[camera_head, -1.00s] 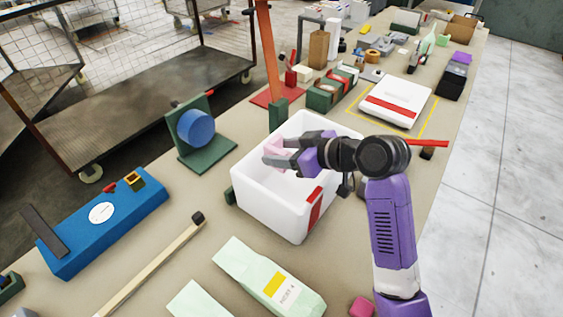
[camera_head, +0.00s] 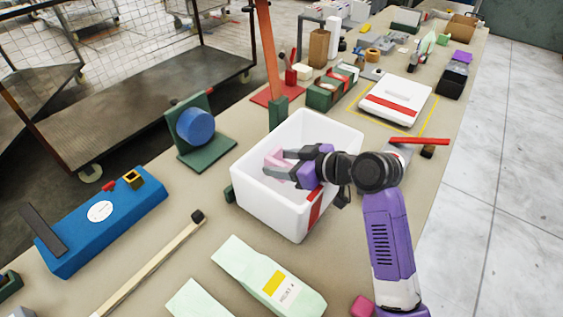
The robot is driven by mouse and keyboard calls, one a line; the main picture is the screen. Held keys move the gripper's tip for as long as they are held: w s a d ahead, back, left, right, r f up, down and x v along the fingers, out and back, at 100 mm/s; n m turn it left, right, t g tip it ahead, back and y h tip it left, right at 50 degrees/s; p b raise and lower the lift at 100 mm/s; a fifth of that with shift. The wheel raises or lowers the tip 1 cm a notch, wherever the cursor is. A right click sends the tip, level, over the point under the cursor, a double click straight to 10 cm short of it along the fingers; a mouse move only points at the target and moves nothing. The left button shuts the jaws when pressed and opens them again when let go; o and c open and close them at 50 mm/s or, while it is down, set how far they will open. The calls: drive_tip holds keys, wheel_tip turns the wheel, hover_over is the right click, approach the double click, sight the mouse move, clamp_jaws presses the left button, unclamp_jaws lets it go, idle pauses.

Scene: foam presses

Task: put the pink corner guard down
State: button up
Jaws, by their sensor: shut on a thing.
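The pink corner guard (camera_head: 275,159) is between the fingers of my gripper (camera_head: 281,163), which is shut on it. Guard and fingers are inside the outline of a white box (camera_head: 263,205) with a red stripe on its near right corner. The fingers point left and partly cover the guard. I cannot tell whether the guard touches the box floor.
A green stand with a blue disc (camera_head: 196,126) is left of the box. A blue device (camera_head: 102,222) and a wooden stick (camera_head: 150,266) lie front left. Pale green bags (camera_head: 270,279) lie in front.

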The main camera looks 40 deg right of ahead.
drive_tip(key=o, duration=1)
drive_tip(key=shift+s+f, duration=0.1)
drive_tip(key=shift+f, duration=0.35)
drive_tip(key=o, duration=0.3)
drive_tip(key=shift+f, duration=0.15)
drive_tip(key=shift+r+p, duration=0.3)
drive_tip(key=shift+r, duration=0.1)
drive_tip(key=shift+s+r, duration=0.25)
drive_tip(key=shift+r, duration=0.1)
drive_tip(key=v, duration=1.1)
drive_tip(key=shift+s+r, duration=0.1)
drive_tip(key=shift+r, duration=0.4)
